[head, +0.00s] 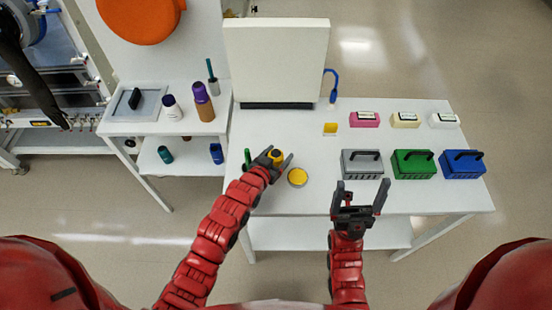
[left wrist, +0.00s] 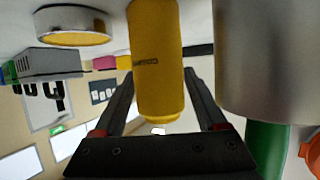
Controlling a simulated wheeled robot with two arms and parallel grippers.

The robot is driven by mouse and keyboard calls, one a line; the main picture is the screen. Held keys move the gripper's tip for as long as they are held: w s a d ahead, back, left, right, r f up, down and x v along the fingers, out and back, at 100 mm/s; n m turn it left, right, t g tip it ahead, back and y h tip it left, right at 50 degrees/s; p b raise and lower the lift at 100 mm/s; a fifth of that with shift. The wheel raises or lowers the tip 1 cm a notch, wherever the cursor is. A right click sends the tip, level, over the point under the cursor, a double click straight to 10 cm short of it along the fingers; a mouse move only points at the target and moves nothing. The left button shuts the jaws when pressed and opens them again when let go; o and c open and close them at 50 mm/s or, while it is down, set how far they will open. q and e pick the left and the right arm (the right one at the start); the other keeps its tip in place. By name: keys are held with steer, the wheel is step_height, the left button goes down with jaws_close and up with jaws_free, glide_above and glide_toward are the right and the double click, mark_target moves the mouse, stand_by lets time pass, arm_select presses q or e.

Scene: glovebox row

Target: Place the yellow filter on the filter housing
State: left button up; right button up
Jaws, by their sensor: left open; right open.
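The yellow filter (left wrist: 155,60), a cylinder with dark lettering, shows in the left wrist view between the fingers of my open left gripper (left wrist: 160,122). In the head view my left gripper (head: 276,157) surrounds the filter's yellow top (head: 277,153), which is partly covered. A low round piece with a yellow top and pale rim (head: 298,177) stands just to the right and also shows in the left wrist view (left wrist: 73,25). A large grey cylinder (left wrist: 262,50) is close beside the filter. I cannot tell which is the filter housing. My right gripper (head: 360,192) is open and empty.
A slim green object (head: 248,158) stands left of my left gripper. Grey (head: 362,164), green (head: 413,164) and blue (head: 461,165) handled boxes line the table's right side, with small labelled boxes behind. A large white panel (head: 277,60) stands at the back.

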arm_select(q)
steer(key=shift+w+d+f, duration=0.25)
steer(key=shift+w, duration=0.35)
jaws_close()
